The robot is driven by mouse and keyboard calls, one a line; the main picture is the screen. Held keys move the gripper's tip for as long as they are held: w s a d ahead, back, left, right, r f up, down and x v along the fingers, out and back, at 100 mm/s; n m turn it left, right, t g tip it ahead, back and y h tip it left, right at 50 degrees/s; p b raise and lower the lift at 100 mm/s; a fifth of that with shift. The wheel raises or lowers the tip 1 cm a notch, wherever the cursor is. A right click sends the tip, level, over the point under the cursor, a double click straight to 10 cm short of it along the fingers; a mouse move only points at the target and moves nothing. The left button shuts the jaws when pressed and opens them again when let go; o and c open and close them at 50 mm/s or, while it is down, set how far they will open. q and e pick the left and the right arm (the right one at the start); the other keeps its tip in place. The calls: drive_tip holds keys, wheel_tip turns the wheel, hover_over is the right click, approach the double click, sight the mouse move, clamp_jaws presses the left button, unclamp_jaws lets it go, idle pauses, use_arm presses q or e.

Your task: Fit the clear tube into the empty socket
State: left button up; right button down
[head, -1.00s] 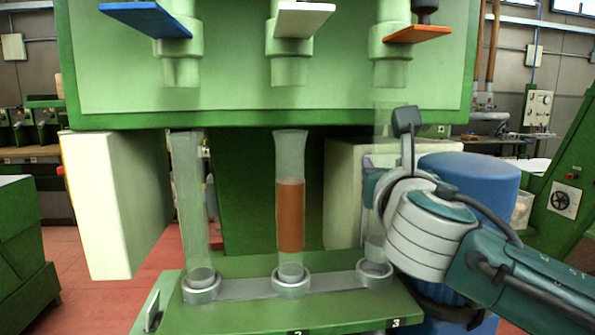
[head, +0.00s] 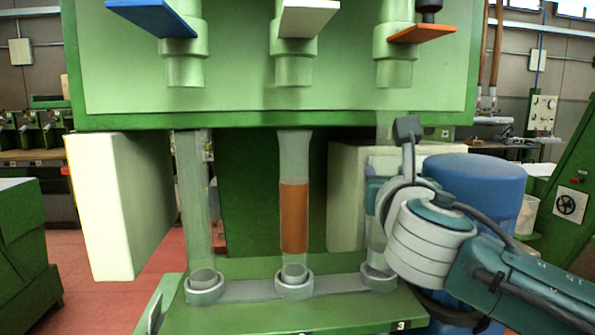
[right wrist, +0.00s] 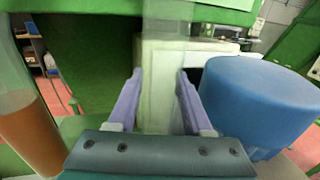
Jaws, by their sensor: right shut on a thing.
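My right gripper (head: 376,190) is shut on an upright clear tube (head: 377,235) at the right side of the green stand. In the right wrist view the clear tube (right wrist: 164,75) rises between the two lilac fingers. Its lower end is at the right grey socket ring (head: 379,278); I cannot tell whether it sits fully down inside. My wrist hides part of its middle. Its upper part shows faintly below the right green nozzle (head: 394,72). My left gripper is not in view.
A clear tube (head: 194,200) stands in the left socket (head: 204,292). A tube with orange-brown filling (head: 294,215) stands in the middle socket (head: 294,287). A blue drum (head: 475,185) is close behind my right wrist. Blue, white and orange levers are above.

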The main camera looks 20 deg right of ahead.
drive_tip(key=shift+f+b, duration=1)
drive_tip(key=shift+f, duration=0.4)
idle(1.4)
drive_tip(key=shift+c, duration=1.2)
unclamp_jaws()
drive_tip(key=v, duration=1)
